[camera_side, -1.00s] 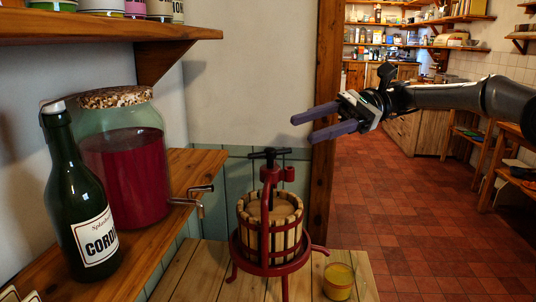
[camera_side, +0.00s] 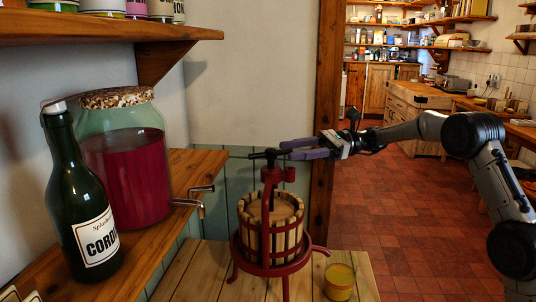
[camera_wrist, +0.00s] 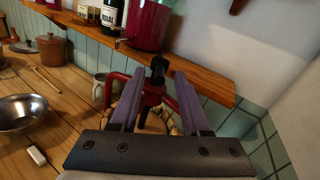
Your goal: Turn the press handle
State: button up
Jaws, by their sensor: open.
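The press (camera_side: 268,225) is a slatted wooden basket in a red metal frame, standing on a pale wooden table. Its dark T-shaped handle (camera_side: 262,154) sits at the top of the screw. My gripper (camera_side: 283,149) is at handle height, its purple fingers pointing left and overlapping the handle's right end in the side view. In the wrist view, my gripper (camera_wrist: 154,76) is open, with the dark handle (camera_wrist: 158,68) seen between and just beyond the fingertips. I cannot tell whether a finger touches it. The fingers hide part of the red frame (camera_wrist: 150,98).
A glass of yellow liquid (camera_side: 339,281) stands right of the press. A shelf (camera_side: 150,240) at left holds a green bottle (camera_side: 75,190) and a large red-filled jar (camera_side: 125,165) with a tap (camera_side: 200,203). A metal bowl (camera_wrist: 20,112) lies left in the wrist view.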

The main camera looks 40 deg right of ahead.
aim_at(268, 154)
jog(key=x, duration=0.7)
grip_shut()
